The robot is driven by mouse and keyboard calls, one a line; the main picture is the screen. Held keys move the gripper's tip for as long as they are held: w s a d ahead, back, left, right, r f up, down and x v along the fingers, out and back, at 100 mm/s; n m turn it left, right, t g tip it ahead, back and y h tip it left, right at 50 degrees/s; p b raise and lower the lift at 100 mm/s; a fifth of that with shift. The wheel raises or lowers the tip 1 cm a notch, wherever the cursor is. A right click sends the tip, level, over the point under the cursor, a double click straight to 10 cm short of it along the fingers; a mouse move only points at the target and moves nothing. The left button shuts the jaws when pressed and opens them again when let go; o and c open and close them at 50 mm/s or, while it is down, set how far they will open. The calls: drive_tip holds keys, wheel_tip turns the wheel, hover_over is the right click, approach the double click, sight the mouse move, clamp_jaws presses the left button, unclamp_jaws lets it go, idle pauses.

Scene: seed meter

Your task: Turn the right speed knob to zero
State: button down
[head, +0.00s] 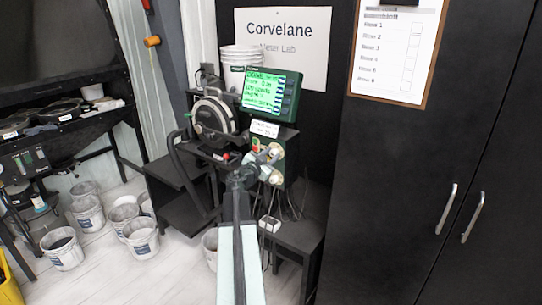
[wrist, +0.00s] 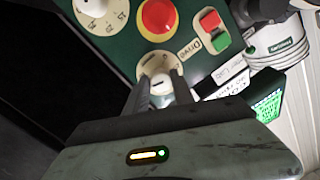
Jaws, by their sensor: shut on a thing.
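My gripper (wrist: 158,92) is shut on a pale round knob (wrist: 158,65) on the green control panel (wrist: 120,48). The fingers hide much of this knob and its scale, so I cannot read its setting. A second pale dial (wrist: 95,10) with printed numbers, partly cut off, sits at the top left of the wrist view. In the head view my gripper (head: 258,165) reaches the panel front below the screen, among pale knobs; it is too small there to tell which one is held.
A red mushroom button (wrist: 158,15) is close beside the held knob. A red and green switch (wrist: 213,30) marked Drive is near. The lit green screen (head: 270,92) stands above the panel. Cables hang below. A black cabinet (head: 400,180) stands right; several buckets (head: 140,238) stand left.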

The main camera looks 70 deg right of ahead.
drive_tip(key=n+p, duration=0.1)
drive_tip(key=n, duration=0.4)
drive_tip(key=shift+r, duration=0.1)
drive_tip(key=n+g+y, duration=0.1)
drive_tip(key=n, duration=0.5)
drive_tip(key=shift+w+p, duration=0.15)
drive_tip(key=shift+p, duration=0.2)
drive_tip(key=n+g, duration=0.1)
drive_tip(key=n, duration=0.4)
drive_tip(key=shift+n, duration=0.4)
drive_tip(key=n+b, duration=0.1)
drive_tip(key=n, duration=0.3)
drive_tip(key=shift+w+n+g, duration=0.1)
drive_tip(key=shift+n+g, duration=0.3)
drive_tip(key=n+b, duration=0.1)
drive_tip(key=n, duration=0.6)
drive_tip(key=n+b, duration=0.1)
drive_tip(key=n, duration=0.1)
drive_tip(key=n+g, duration=0.1)
drive_tip(key=n, duration=0.1)
drive_tip(key=shift+f+n+h+b, duration=0.25)
drive_tip(key=shift+n+h+b, duration=0.05)
drive_tip(key=shift+h, duration=0.1)
drive_tip(key=n+b, duration=0.1)
drive_tip(key=n, duration=0.4)
drive_tip(key=shift+n+h, duration=0.3)
drive_tip(key=n+t, duration=0.1)
drive_tip(key=n, duration=0.4)
drive_tip(key=shift+n+b, duration=0.4)
drive_tip(key=shift+h, duration=0.3)
